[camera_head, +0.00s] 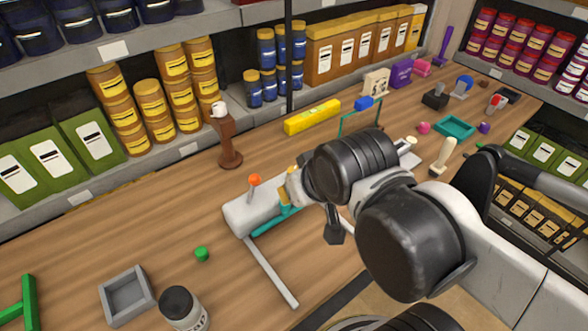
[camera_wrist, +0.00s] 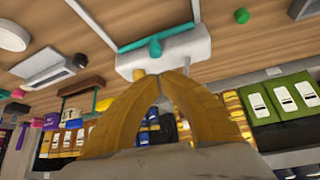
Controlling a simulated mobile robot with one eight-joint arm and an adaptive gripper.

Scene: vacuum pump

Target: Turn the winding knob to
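The vacuum pump (camera_head: 240,219) is a white rounded body with pale bars on the wooden table. A lever with an orange ball end (camera_head: 254,180) stands on its left part, and a teal bar (camera_head: 275,223) runs along its front. The pump also shows in the wrist view (camera_wrist: 190,46), with a teal handle (camera_wrist: 155,48). I cannot tell which part is the winding knob. My gripper (camera_head: 287,190) is at the pump's right part, partly hidden by my arm. In the wrist view its yellow fingertips (camera_wrist: 159,75) meet at the pump's edge, with nothing visible between them.
A brown stand (camera_head: 227,140) and a yellow level (camera_head: 312,116) are behind. Loaded shelves line the back. Table left of the pump is mostly clear.

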